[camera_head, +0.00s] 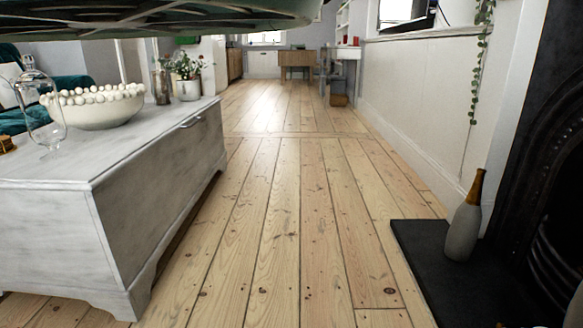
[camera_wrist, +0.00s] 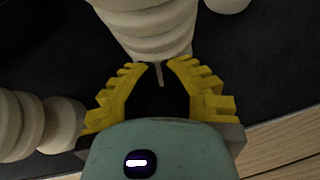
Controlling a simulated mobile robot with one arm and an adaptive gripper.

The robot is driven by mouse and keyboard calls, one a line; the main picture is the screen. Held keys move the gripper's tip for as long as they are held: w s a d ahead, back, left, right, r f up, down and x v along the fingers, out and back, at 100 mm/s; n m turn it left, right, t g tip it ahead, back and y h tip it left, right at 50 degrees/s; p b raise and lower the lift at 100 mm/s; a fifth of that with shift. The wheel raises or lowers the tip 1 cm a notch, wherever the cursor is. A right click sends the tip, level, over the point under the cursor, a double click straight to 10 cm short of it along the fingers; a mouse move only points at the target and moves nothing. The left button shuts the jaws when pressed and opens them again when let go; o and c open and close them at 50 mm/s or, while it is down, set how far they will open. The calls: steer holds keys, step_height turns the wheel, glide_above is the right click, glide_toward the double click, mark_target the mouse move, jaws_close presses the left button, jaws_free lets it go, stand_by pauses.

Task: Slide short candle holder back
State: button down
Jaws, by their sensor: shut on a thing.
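In the wrist view, my gripper (camera_wrist: 160,66) has yellow ribbed fingers. They are shut on a white ribbed candle holder (camera_wrist: 150,28) at the top middle. A thin pale wick-like piece shows between the fingertips. Another white rounded, ribbed piece (camera_wrist: 40,122) lies at the left of my gripper, apart from the fingers. I cannot tell from this view which holder is the shorter one. The upper end of the held holder is cut off by the picture edge. My gripper does not show in the head view.
A dark hearth slab (camera_head: 415,240) at the right bears a grey bottle (camera_head: 464,232) with a brown neck, beside a black fireplace (camera_head: 535,170). A pale chest (camera_head: 160,190) stands at the left with a bowl (camera_head: 100,112) on it. The floorboards between are clear.

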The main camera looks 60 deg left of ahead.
steer(key=shift+w+d+b, duration=1.2)
steer(key=shift+w+d, duration=0.6)
steer(key=shift+d, duration=0.05)
stand_by(0.4)
steer(key=shift+s+a+r+p, duration=0.2)
steer(key=shift+s+p, duration=0.05)
steer(key=shift+p, duration=0.15)
steer(key=s+a+p, duration=0.4)
steer(key=s+a, duration=0.4)
steer(key=a, duration=0.1)
steer(key=shift+s+f+p, duration=0.2)
steer(key=shift+s+p, duration=0.1)
steer(key=shift+p, duration=0.05)
